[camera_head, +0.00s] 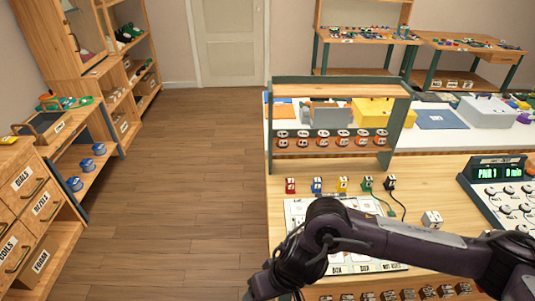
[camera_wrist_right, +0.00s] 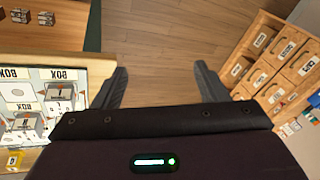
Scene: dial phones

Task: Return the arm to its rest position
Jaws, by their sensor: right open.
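My right arm (camera_head: 400,240) comes in from the right in the head view and reaches across the wooden workbench (camera_head: 305,182). It bends at a dark joint above the printed board and runs down to the lower left, off the frame's bottom edge. In the right wrist view my right gripper (camera_wrist_right: 162,82) is open, with its two dark fingers wide apart and nothing between them. Wooden floor (camera_wrist_right: 160,40) lies beyond the fingers. The left finger is near the printed board (camera_wrist_right: 75,72) at the bench edge. My left gripper is in neither view.
A shelf rack (camera_head: 340,88) with orange dials stands on the bench. Small coloured blocks (camera_head: 342,185) line up before it. A dial console (camera_head: 505,195) is at the right. Labelled drawers (camera_head: 30,205) stand at the left, also in the wrist view (camera_wrist_right: 285,55). Floor between is clear.

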